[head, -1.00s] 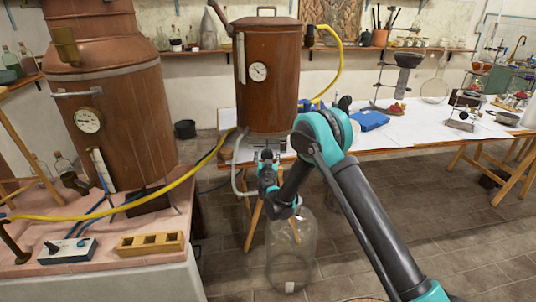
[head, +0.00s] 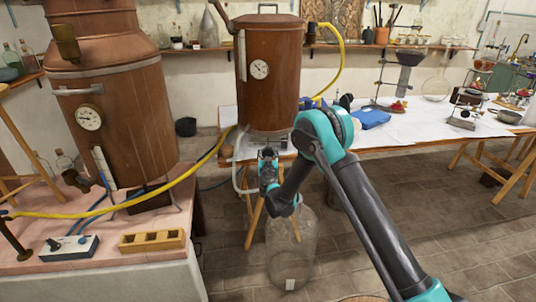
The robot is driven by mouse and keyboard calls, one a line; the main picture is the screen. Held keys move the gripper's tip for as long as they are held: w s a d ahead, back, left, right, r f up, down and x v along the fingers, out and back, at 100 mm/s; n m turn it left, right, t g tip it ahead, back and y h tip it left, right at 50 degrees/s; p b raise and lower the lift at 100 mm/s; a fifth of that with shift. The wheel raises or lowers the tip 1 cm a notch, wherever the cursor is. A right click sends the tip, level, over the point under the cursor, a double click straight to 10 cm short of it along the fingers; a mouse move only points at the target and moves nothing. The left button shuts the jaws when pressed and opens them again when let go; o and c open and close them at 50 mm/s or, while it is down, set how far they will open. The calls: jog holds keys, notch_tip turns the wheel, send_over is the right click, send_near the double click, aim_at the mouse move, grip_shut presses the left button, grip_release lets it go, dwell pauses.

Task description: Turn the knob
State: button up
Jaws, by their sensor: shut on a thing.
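My gripper (head: 267,156) is at the front edge of the table, just below the tall copper vessel (head: 270,95) with a round dial. It is shut on the knob at the base under this vessel. My gripper and wrist cover the knob, so its shape and angle cannot be seen. The pale base (head: 243,152) under the vessel shows only in part.
A large glass jar (head: 290,250) stands on the floor below my wrist. A yellow hose (head: 150,195) runs from the left bench toward the vessel. A bigger copper still (head: 125,125) stands at left. A blue object (head: 372,119) lies on the table (head: 430,137).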

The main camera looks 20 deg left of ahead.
jog(key=n, duration=1.1)
jog(key=shift+s, duration=0.1)
jog(key=n, duration=0.5)
jog(key=shift+f+n, duration=0.1)
jog(key=shift+n, duration=0.3)
jog(key=n, duration=0.5)
jog(key=shift+a, duration=0.1)
jog(key=o, duration=1.2)
jog(key=shift+c, duration=0.2)
